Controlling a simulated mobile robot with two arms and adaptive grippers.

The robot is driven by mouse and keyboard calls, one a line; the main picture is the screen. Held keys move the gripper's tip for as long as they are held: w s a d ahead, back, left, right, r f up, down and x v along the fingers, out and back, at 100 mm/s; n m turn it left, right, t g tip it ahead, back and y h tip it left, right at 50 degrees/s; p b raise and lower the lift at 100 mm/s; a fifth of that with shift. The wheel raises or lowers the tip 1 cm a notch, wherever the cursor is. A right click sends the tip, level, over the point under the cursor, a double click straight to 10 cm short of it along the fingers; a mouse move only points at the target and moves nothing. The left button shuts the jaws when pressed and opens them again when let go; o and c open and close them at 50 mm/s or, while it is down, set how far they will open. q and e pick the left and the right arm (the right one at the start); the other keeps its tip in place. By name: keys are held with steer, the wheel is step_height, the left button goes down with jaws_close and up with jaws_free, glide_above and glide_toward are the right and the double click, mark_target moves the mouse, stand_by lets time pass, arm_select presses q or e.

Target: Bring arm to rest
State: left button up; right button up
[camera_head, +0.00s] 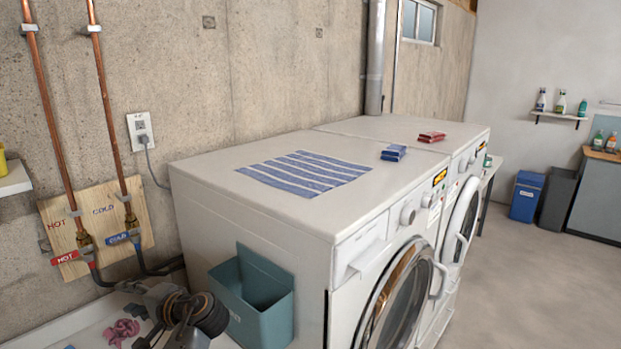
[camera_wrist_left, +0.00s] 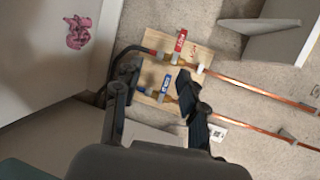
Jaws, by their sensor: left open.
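My left gripper (camera_head: 142,325) is at the bottom left of the head view, low in front of the valve board and left of the teal bin. In the left wrist view its two dark fingers (camera_wrist_left: 158,80) are spread apart with nothing between them. They point towards the wooden valve board (camera_wrist_left: 205,55), which also shows in the head view (camera_head: 140,205) with its red HOT and blue COLD tags. My right gripper is not in view.
A teal bin (camera_head: 275,315) hangs on the side of the near white washer (camera_head: 210,180). A striped cloth (camera_head: 305,172), a blue stack (camera_head: 393,153) and a red stack (camera_head: 432,136) lie on the machines. A pink cloth (camera_head: 122,331) lies in a white basin.

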arm_select(q)
steer(key=s+d+f+h, duration=0.4)
steer(key=s+f, duration=0.3)
steer(key=f, duration=0.2)
steer(key=s+d+f+h, duration=0.3)
steer(key=s+d+f, duration=0.1)
steer(key=s+f, duration=0.4)
steer(key=s+d+f+n+g+h, duration=0.15)
steer(key=s+d+h, duration=0.3)
steer(key=s, duration=0.65)
steer(key=s+d+f+n+g+h, duration=0.1)
steer(key=s+d+f+h, duration=0.3)
steer(key=s, duration=0.6)
step_height(320, 180, down, 30)
steer(key=s+d+g+b, duration=0.1)
steer(key=s+b, duration=0.1)
steer(key=b, duration=0.3)
steer(key=s+a+f+g+y+b, duration=0.1)
steer(key=s+a+f+b, duration=0.1)
steer(key=s+f, duration=1.4)
step_height(320, 180, down, 3)
steer(key=shift+s+a+f+b, duration=0.15)
steer(key=shift+s+a+b, duration=0.2)
steer(key=shift+b, duration=0.5)
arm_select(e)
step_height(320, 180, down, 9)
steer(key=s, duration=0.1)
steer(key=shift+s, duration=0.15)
